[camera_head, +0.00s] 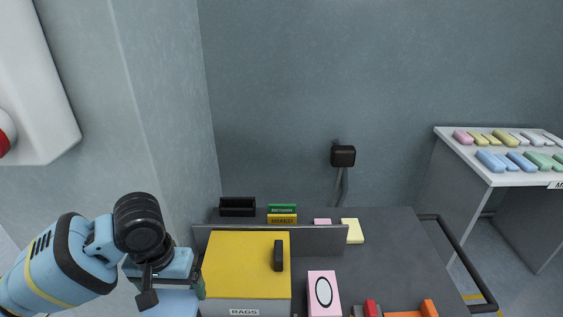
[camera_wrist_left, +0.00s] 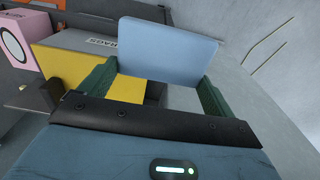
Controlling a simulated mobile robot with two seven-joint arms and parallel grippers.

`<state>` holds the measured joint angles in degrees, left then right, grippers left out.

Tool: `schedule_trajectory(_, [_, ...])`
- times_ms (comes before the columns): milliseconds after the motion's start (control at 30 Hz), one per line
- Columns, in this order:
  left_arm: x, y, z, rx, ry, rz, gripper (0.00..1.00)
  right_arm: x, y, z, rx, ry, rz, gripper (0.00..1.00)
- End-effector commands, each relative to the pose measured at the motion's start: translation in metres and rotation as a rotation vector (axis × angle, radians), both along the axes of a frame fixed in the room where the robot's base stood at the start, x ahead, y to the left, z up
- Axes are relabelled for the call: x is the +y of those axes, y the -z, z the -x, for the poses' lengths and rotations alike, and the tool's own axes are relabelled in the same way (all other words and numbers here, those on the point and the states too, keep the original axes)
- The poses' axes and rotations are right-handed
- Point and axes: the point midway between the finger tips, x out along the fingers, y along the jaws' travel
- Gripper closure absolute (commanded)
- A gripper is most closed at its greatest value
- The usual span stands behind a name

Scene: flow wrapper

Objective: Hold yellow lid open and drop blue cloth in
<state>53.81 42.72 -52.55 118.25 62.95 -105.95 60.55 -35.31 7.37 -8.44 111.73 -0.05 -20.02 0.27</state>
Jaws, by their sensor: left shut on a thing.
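The yellow lid (camera_head: 235,262) lies flat and closed on a grey box (camera_head: 245,308) labelled RAGS, with a black handle (camera_head: 279,255) near its right side. The lid also shows in the left wrist view (camera_wrist_left: 78,72). My left gripper (camera_wrist_left: 160,82) is shut on the flat light-blue cloth (camera_wrist_left: 168,48), which sits between its green fingers. In the head view the cloth (camera_head: 168,303) is partly cut off at the bottom, just left of the box. My right gripper is not in view.
A low grey panel (camera_head: 320,239) stands behind the box. A pink box with an oval (camera_head: 323,292) is right of it. Behind the panel are a black bin (camera_head: 238,207) and green and yellow labelled holders. A side table (camera_head: 480,165) bears several coloured pieces.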

Motion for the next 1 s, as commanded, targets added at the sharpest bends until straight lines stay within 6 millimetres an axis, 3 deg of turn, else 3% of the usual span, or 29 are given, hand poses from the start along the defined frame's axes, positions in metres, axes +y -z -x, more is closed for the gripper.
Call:
schedule_trajectory(33, [0.002,-0.017,-0.002,-0.013,0.001,-0.005,0.31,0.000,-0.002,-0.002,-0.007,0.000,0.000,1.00])
schedule_trajectory(100, [0.002,-0.032,-0.003,-0.016,-0.002,-0.008,0.31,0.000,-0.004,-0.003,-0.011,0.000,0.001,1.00])
schedule_trajectory(233, [0.003,-0.046,-0.002,-0.013,-0.003,-0.013,0.31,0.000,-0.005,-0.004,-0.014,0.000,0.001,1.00])
schedule_trajectory(1000, [0.003,-0.047,-0.002,-0.011,-0.004,-0.013,0.31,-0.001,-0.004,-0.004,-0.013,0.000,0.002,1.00])
